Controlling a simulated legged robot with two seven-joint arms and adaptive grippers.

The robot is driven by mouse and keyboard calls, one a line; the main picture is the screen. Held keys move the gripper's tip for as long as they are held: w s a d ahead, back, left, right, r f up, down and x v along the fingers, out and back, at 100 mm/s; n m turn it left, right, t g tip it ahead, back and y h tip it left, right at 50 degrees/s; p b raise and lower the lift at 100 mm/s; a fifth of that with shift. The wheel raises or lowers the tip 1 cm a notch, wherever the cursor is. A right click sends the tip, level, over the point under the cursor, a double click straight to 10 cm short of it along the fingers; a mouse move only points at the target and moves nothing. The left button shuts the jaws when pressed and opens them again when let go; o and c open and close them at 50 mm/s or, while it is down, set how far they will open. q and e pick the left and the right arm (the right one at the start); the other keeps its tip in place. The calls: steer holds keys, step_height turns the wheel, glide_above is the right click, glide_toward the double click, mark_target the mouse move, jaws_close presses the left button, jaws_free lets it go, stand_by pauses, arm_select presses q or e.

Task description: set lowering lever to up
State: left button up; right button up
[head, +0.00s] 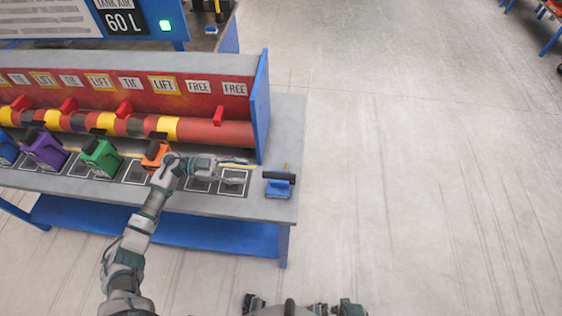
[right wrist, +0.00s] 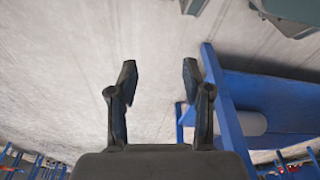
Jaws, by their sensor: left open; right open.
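A blue block with a black bar across its top (head: 279,184) sits at the right end of the grey bench. It looks like the lowering lever, but no label on it can be read. A small yellowish pin stands just behind it. My left gripper (head: 243,172) reaches in over the bench's marked squares, its fingers pointing right toward the black bar. It is open and empty, a short gap left of the bar. My right gripper (right wrist: 159,76) shows in the right wrist view, open with nothing between its fingers, above the pale floor.
An orange block (head: 157,154), a green block (head: 101,157) and a purple block (head: 44,150) stand along the bench (head: 285,133). Behind them runs a striped red and yellow pipe (head: 205,132) under LIFT, TIE and FREE labels. A blue end panel (head: 262,105) rises behind the lever. Floor at right is clear.

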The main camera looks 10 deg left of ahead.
mark_target(281, 176)
arm_select(q)
steer(key=d, duration=0.9)
steer(key=shift+s+r+p, duration=0.25)
steer(key=shift+s+p, duration=0.05)
steer(key=d, duration=0.3)
steer(key=shift+d, duration=0.55)
steer(key=shift+a+f, duration=0.1)
steer(key=shift+a, duration=0.6)
steer(key=shift+c, duration=1.1)
steer(key=shift+d, duration=0.45)
jaws_close()
steer(key=shift+d, duration=0.1)
arm_select(e)
steer(key=s, duration=0.1)
steer(key=s+f, duration=0.1)
steer(key=s, duration=0.1)
steer(key=shift+s+d+f, duration=0.1)
steer(key=shift+s+f, duration=0.1)
steer(key=shift+f, duration=0.2)
